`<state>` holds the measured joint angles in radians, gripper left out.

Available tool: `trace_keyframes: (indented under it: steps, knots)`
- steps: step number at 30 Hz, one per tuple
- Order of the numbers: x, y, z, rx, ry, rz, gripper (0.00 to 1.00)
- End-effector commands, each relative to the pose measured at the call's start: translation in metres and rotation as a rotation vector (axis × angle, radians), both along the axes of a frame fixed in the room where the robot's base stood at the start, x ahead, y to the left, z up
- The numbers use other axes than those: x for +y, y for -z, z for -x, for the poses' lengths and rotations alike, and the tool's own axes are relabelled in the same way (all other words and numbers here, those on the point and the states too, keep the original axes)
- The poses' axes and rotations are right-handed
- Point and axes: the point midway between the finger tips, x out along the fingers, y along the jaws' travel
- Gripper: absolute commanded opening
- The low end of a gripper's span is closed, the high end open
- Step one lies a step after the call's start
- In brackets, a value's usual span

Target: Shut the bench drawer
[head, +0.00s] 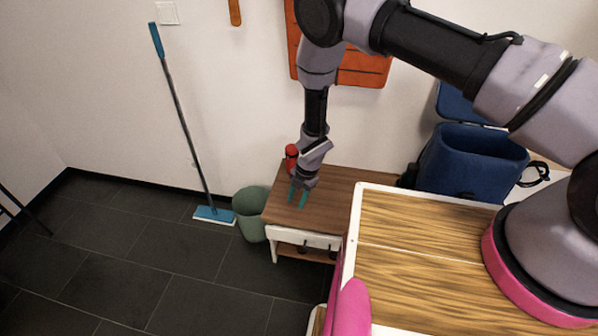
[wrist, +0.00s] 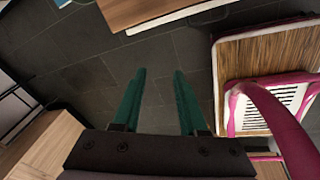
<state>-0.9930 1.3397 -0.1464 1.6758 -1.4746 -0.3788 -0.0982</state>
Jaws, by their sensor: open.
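The bench (head: 340,182) has a brown wooden top and white sides, and stands against the wall in the head view. The white drawer front (head: 318,240) shows under the top's front edge, with a small dark handle on it. I cannot tell how far the drawer stands out. My gripper (head: 298,195) points down over the left part of the bench top, its teal fingers apart and empty. In the wrist view the open fingers (wrist: 158,100) show over dark floor, with a wooden top and white edge (wrist: 175,18), probably the bench, at the top.
A red object (head: 291,157) stands on the bench behind my gripper. A green bin (head: 250,212) stands just left of the bench, and a blue mop (head: 214,214) leans on the wall. A blue container (head: 470,160) is at right.

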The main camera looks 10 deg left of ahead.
Motion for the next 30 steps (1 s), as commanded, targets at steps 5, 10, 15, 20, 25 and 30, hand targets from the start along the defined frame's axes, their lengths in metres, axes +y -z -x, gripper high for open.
trace_keyframes:
  steps: [5, 10, 15, 20, 25, 30]
  knots:
    - [0.005, -0.027, -0.025, -0.033, 0.086, -0.023, 0.42]
    - [0.007, -0.048, -0.044, -0.057, 0.156, -0.038, 0.42]
    - [0.007, -0.062, -0.056, -0.073, 0.202, -0.047, 0.42]
    - [0.007, -0.067, -0.060, -0.078, 0.217, -0.051, 0.42]
    - [0.007, -0.067, -0.061, -0.079, 0.219, -0.052, 0.42]
    - [0.005, -0.063, -0.060, -0.076, 0.229, -0.048, 0.42]
